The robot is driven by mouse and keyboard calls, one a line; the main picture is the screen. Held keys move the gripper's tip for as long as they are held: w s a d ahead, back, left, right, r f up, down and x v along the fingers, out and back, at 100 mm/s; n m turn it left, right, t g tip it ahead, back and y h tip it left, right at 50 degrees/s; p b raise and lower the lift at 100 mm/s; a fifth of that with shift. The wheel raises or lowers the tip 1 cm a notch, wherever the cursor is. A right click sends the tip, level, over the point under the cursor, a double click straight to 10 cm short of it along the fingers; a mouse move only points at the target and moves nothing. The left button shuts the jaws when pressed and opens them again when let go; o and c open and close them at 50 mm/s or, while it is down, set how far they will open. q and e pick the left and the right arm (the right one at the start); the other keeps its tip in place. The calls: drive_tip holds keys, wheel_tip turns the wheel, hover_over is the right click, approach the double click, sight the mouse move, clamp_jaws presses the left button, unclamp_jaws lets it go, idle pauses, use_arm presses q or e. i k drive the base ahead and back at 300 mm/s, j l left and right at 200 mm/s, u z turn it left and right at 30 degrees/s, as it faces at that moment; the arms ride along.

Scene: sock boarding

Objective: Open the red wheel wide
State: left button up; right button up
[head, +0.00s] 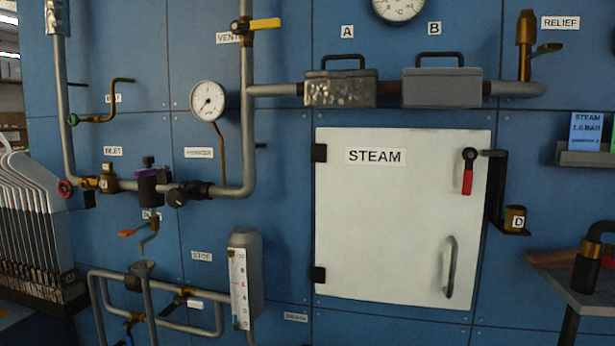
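The red wheel (65,188) is a small handwheel at the left end of a brass valve on the pipework, at the left of the head view. A brass valve body (105,180) sits just to its right, under a small white label that seems to read INLET. How far the wheel is turned cannot be told. Neither of my grippers shows in the head view.
A white STEAM cabinet door (400,215) with a red-handled latch (468,172) is shut at right centre. A rack of grey boards (35,215) stands at the left, close below the wheel. A pressure gauge (207,101) and grey pipes cover the blue wall.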

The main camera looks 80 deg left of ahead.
sight(68, 188)
drive_tip(key=u, duration=4.2)
drive_tip(key=j+z, duration=0.1)
drive_tip(key=z, duration=0.6)
drive_tip(key=i+j+z, duration=0.15)
drive_tip(key=j+z, duration=0.15)
drive_tip(key=i+j+z, duration=0.15)
drive_tip(key=j+z, duration=0.15)
drive_tip(key=j, duration=0.25)
drive_tip(key=j+z, duration=0.3)
drive_tip(key=j, duration=0.2)
drive_tip(key=i, duration=0.05)
